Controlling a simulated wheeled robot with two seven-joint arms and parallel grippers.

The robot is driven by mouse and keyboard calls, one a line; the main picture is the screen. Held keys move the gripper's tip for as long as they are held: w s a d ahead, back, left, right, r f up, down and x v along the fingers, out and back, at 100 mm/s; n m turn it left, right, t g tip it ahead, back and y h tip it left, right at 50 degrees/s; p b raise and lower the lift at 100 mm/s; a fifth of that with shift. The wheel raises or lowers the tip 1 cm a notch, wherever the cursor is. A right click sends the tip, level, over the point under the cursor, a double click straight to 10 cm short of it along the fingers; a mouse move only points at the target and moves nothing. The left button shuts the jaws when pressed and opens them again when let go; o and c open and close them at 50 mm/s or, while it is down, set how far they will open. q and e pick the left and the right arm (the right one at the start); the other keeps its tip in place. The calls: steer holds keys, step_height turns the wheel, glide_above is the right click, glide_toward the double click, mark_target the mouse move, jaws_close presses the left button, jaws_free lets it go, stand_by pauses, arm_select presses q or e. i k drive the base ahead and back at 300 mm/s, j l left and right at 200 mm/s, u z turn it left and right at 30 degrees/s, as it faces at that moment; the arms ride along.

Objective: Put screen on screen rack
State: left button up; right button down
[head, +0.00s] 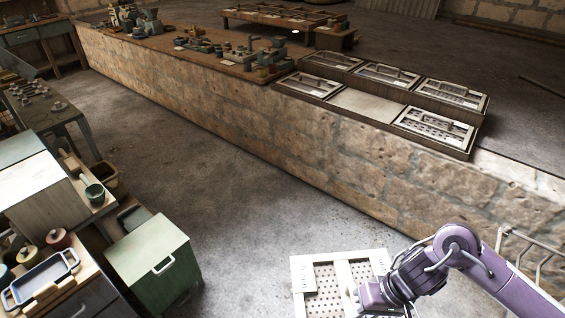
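A perforated metal screen (325,279) with a pale frame is at the bottom centre of the head view, cut off by the lower edge. My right gripper (355,298), on a purple arm from the right, is at the screen and appears shut on it; its fingertips are mostly hidden. The screen rack (468,153) lies on top of the long stone wall, upper right. It holds several similar screens, such as one at its front right (433,127). The front middle slot (365,105) is bare, between two screens. My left gripper is out of view.
The stone wall (250,125) runs diagonally across the view, with cluttered tools on its wooden top (190,60). A green cabinet (150,258) and workbenches with pots stand at left. The floor (215,190) between is clear. A metal wire frame (530,245) is at lower right.

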mark_target(365, 104)
steer(key=i, duration=2.4)
steer(key=i+j+z, duration=0.15)
steer(key=i+z, duration=0.25)
steer(key=i, duration=0.25)
steer(key=i+j+z, duration=0.4)
steer(key=i, duration=0.2)
steer(key=i+j+z, duration=0.4)
steer(key=i, duration=0.2)
steer(key=i+j+z, duration=0.4)
steer(key=j, duration=0.3)
